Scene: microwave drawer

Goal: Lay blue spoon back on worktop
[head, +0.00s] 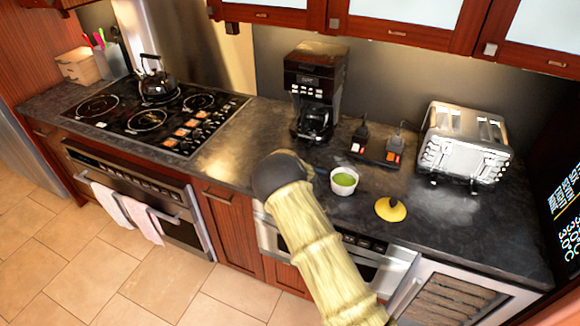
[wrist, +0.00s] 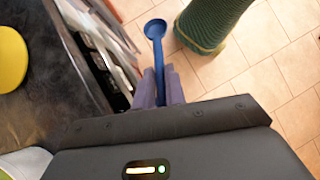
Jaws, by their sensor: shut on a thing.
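The blue spoon (wrist: 156,45) shows in the wrist view, with its round bowl pointing away from me. My gripper (wrist: 162,80) is shut on its handle. Floor tiles lie behind the spoon in that view, and it is clear of the worktop. The dark worktop (wrist: 45,85) is to its left. The worktop also shows in the head view (head: 450,225). There, my arm hides the gripper and the spoon.
A white bowl with green contents (head: 343,188) and a yellow lid-like disc with a dark knob (head: 393,215) stand near the front edge. A coffee maker (head: 313,90), toaster (head: 462,145) and stove (head: 150,110) stand farther back. Worktop right of the disc is bare.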

